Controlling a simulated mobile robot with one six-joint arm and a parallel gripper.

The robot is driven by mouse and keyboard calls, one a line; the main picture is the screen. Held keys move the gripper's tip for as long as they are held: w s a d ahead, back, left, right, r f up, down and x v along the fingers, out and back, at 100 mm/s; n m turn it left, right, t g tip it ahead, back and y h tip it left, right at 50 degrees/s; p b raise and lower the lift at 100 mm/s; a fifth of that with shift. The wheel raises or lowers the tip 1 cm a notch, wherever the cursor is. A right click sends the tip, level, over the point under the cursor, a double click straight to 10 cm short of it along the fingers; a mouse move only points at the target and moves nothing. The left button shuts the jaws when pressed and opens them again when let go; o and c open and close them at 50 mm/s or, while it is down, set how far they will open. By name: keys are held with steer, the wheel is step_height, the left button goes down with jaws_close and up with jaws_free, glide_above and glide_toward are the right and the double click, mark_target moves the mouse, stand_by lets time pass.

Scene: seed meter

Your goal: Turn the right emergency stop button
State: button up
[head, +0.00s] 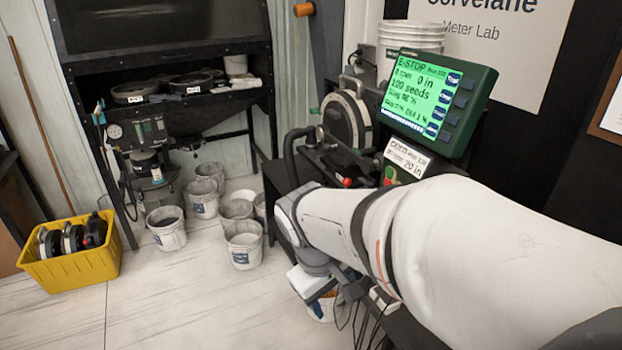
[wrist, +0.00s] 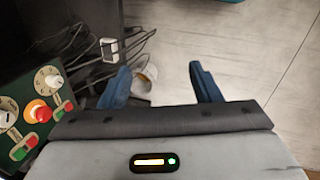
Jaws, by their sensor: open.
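In the wrist view a round red-orange emergency stop button (wrist: 38,112) on a yellow base sits on a dark green panel (wrist: 22,158) at the left edge. The panel also bears pale dials and red-green switches. In the head view a red button (head: 347,182) shows on the machine, left of the white "corn" label; I cannot tell whether it is the same one. My gripper (wrist: 161,84) has its two blue fingers spread wide and empty. It is right of the panel, apart from the button, with floor behind it. My arm hides part of the machine in the head view.
A green-framed screen (head: 432,100) reads "E-STOP". Loose cables and a white plug (wrist: 109,49) hang near the fingers, with a bucket (wrist: 146,78) below. Several buckets and a yellow crate (head: 75,270) stand on the floor at the left. Floor in front is clear.

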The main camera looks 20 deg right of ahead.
steer(key=w+d+f+n+g+h+b, duration=0.1)
steer(key=w+d+n+g+h, duration=0.1)
steer(key=w+d+n+h, duration=0.3)
steer(key=w+d+f+n+g+h, duration=0.1)
steer(key=d+n+h, duration=0.15)
steer(key=d, duration=0.45)
steer(key=w+d+f+n+t+h, duration=0.2)
steer(key=w+d+n+t+h, duration=0.3)
steer(key=w+n+h, duration=0.55)
steer(key=w+d+m+g+y, duration=0.1)
steer(key=w+d+y, duration=0.1)
steer(key=d, duration=0.6)
steer(key=shift+w+d+m+y, duration=0.15)
steer(key=shift+w+m+y, duration=0.15)
steer(key=shift+y, duration=0.1)
steer(key=shift+r, duration=0.1)
steer(key=c, duration=1)
steer(key=shift+o, duration=0.2)
